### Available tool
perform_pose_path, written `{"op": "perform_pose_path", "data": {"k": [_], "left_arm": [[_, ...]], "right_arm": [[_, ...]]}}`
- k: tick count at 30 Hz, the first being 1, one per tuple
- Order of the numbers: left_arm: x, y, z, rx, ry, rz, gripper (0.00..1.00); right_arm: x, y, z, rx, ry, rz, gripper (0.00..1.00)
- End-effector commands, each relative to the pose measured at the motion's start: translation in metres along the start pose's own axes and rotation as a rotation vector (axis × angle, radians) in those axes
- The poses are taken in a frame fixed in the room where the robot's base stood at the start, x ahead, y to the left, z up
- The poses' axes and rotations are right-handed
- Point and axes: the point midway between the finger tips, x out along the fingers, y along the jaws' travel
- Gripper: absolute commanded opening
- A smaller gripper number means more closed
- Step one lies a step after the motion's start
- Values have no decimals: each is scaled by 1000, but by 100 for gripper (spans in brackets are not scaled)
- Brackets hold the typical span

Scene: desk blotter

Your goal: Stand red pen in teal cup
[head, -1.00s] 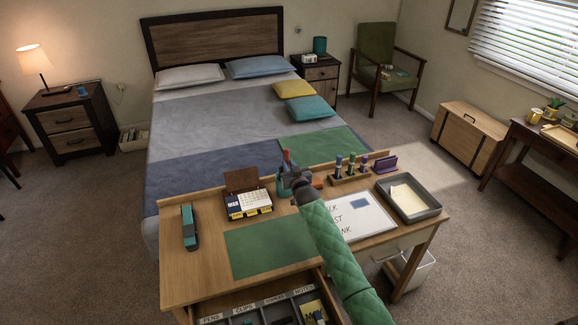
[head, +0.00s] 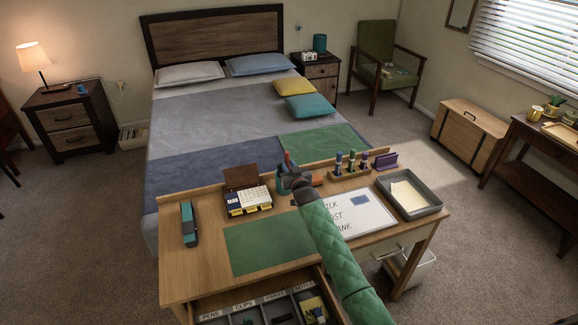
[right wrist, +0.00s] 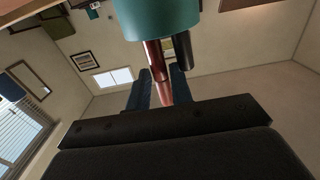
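The teal cup (head: 281,187) stands at the back of the desk, partly hidden behind my right gripper. The red pen (head: 287,157) stands up out of it. In the right wrist view, which is upside down, the cup (right wrist: 155,17) is at the top, with the red pen (right wrist: 153,56) and a dark pen (right wrist: 183,50) sticking out of its mouth. My right gripper (head: 287,180) is at the cup; its two fingers (right wrist: 162,84) look apart, with the red pen's upper part between them and narrow gaps at its sides. My left gripper is out of view.
A calendar block (head: 249,200) stands left of the cup, and a pen stand (head: 350,172) stands to its right. A whiteboard (head: 365,212), a grey tray (head: 428,208) and a stapler (head: 188,223) lie on the desk. The green blotter (head: 265,245) is bare; the front drawer (head: 262,315) is open.

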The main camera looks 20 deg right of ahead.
Motion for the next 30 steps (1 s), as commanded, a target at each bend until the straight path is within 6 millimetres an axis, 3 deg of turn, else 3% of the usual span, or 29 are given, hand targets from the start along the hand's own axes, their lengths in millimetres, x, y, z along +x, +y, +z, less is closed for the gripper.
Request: {"op": "perform_pose_path", "data": {"k": [3, 11, 16, 30], "left_arm": [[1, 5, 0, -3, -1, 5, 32], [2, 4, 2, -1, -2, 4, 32], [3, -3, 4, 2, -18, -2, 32], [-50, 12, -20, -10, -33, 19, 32]], "right_arm": [[0, 0, 0, 0, 1, 0, 41], [0, 0, -2, 0, 3, 0, 41], [-11, 0, 1, 0, 3, 0, 41], [-70, 0, 1, 0, 3, 0, 41]]}}
